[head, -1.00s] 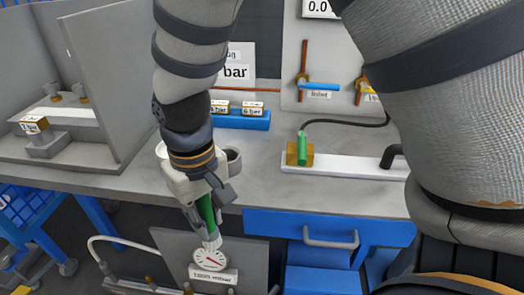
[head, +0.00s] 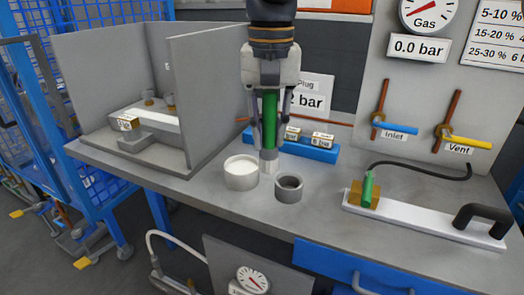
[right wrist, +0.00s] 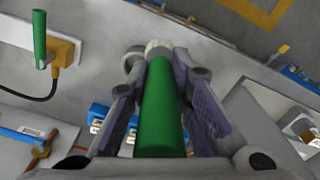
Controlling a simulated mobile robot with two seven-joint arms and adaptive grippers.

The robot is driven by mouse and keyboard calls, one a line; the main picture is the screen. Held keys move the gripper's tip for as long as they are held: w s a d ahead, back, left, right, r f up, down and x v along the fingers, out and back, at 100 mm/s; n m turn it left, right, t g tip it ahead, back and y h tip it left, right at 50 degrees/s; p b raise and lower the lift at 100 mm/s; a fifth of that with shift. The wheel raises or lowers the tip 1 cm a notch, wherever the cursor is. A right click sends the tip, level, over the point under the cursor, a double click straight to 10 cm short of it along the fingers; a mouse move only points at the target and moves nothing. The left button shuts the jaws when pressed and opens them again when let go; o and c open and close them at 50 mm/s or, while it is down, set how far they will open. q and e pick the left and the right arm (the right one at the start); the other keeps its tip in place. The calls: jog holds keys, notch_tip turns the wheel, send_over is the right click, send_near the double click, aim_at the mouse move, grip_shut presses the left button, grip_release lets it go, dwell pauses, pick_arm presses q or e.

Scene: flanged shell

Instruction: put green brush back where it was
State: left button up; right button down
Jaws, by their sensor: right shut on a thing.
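The green brush (head: 269,120) hangs upright in my right gripper (head: 269,135), pale bristle end down. My right gripper is shut on its green handle, which also fills the middle of the right wrist view (right wrist: 160,115). The bristle end shows just behind and between a white pot (head: 241,173) with white contents and a grey, hollow cup (head: 289,188). Whether the bristles touch the bench is unclear. My left gripper is not in view.
A brass block (head: 362,196) with a green fitting (head: 368,187) and cable sits on a white bar (head: 425,219) at right. A blue rack (head: 312,149) stands behind the brush. A grey-walled booth (head: 205,95) is at left. The bench front is clear.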

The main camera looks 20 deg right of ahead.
jog(key=w+d+f, duration=0.1)
jog(key=d+f, duration=0.1)
jog(key=f, duration=0.1)
jog(key=w+d+f, duration=0.1)
jog(key=d+f, duration=0.1)
jog(key=f, duration=0.2)
jog(key=w+d+f+b, duration=0.1)
jog(key=d+f, duration=0.2)
jog(key=shift+w+f, duration=0.2)
jog(key=shift+f, duration=0.15)
jog(key=shift+a, duration=0.1)
jog(key=shift+s, duration=0.1)
jog(key=c, duration=1.4)
grip_release()
jog(key=shift+f, duration=0.15)
jog(key=shift+c, duration=0.2)
notch_tip(320, 180, up, 12)
jog(key=shift+r, duration=0.2)
jog(key=shift+f, duration=0.1)
